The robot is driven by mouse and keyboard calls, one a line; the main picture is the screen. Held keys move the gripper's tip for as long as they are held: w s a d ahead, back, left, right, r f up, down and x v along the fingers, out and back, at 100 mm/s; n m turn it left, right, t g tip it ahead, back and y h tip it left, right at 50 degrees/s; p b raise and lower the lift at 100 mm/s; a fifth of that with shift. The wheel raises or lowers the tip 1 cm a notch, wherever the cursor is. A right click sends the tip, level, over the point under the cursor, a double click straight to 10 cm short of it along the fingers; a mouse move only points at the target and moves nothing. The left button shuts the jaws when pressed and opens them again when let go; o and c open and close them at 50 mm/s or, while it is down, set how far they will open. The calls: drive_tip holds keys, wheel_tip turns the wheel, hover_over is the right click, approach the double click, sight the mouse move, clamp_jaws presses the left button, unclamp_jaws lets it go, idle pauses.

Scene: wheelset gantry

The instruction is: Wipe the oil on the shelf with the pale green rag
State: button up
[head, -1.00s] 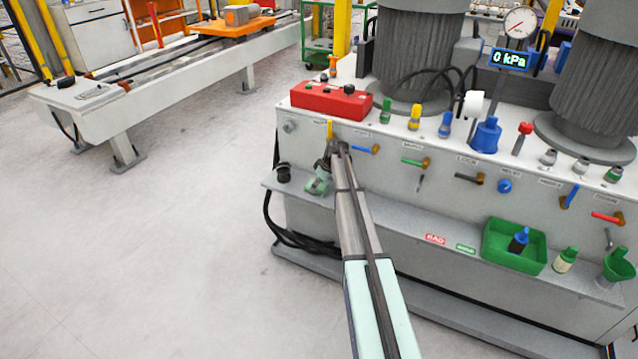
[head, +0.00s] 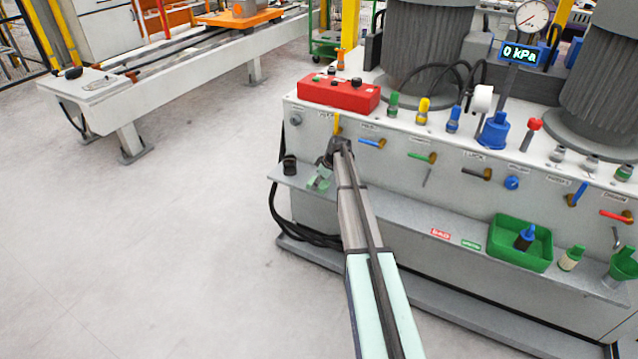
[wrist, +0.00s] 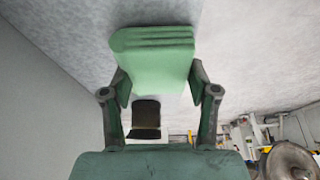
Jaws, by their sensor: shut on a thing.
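My gripper (head: 320,180) is at the left end of the grey shelf (head: 400,213), partly hidden by my arm in the head view. In the wrist view, my gripper (wrist: 159,88) is shut on the pale green rag (wrist: 152,58), a folded block between the two fingers. The rag is small and partly hidden in the head view. I cannot tell whether it touches the shelf. No oil can be made out on the visible shelf; the part under the rag and arm is hidden.
A black cup-like thing (head: 290,165) stands at the shelf's left end, close to my gripper. A green tray (head: 492,243) with a blue-capped bottle (head: 524,240), another bottle (head: 571,258) and a green funnel (head: 623,265) are at the right. Levers (head: 372,143) stick out above the shelf.

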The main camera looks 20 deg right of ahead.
drive_tip(key=shift+r+p, duration=1.1)
drive_tip(key=shift+r, duration=1.9)
drive_tip(key=shift+r+p, duration=0.65)
drive_tip(key=shift+r, duration=0.8)
